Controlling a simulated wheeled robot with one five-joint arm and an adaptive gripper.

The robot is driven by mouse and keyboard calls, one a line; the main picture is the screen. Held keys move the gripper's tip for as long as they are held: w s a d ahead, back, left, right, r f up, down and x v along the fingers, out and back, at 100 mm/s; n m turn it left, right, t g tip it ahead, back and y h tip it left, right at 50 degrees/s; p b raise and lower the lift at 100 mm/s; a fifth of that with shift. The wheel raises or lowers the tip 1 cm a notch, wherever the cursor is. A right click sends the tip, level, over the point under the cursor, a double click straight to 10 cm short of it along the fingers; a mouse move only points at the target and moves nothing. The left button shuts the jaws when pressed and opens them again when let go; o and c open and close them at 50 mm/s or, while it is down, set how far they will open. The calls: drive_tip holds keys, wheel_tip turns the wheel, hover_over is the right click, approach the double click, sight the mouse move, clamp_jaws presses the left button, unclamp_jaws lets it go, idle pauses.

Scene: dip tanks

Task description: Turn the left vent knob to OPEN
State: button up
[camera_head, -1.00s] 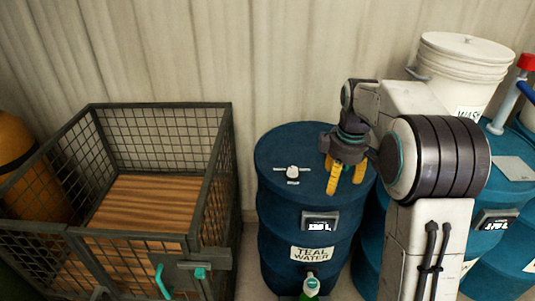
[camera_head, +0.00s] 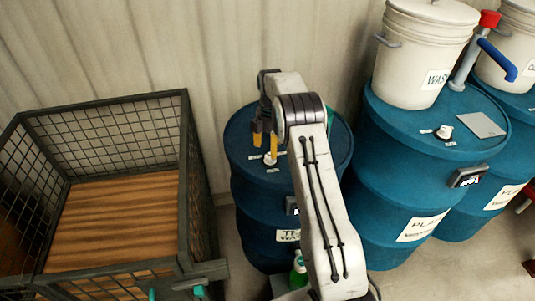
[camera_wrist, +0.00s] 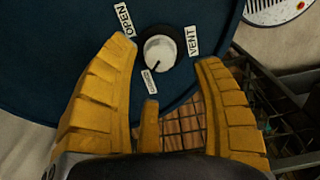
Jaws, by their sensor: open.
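The left vent knob (camera_wrist: 158,50) is a round white cap on a dark base on top of the blue TEAL WATER drum (camera_head: 243,180). In the wrist view an OPEN label (camera_wrist: 124,20) is at its upper left, a VENT label (camera_wrist: 193,41) at its right, and a small label (camera_wrist: 149,82), too blurred to read, below. A dark mark on the cap seems to face the lower label. My gripper (camera_wrist: 165,52) is open, its yellow fingers either side of the knob in the picture; I see no contact. In the head view my gripper (camera_head: 265,147) is over the drum top, largely covering the knob.
A wire-mesh crate with a wooden floor (camera_head: 115,215) stands left of the drum. Another blue drum (camera_head: 400,190) at the right carries a white bucket (camera_head: 425,60), a second white knob (camera_head: 444,131) and a pipe with red and blue parts (camera_head: 470,60).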

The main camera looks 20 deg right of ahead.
sight(270, 158)
drive_tip(key=shift+f+p, duration=0.45)
drive_tip(key=shift+f, duration=2)
drive_tip(key=shift+c, duration=0.4)
drive_tip(key=c, duration=1.1)
drive_tip(key=shift+c, duration=0.2)
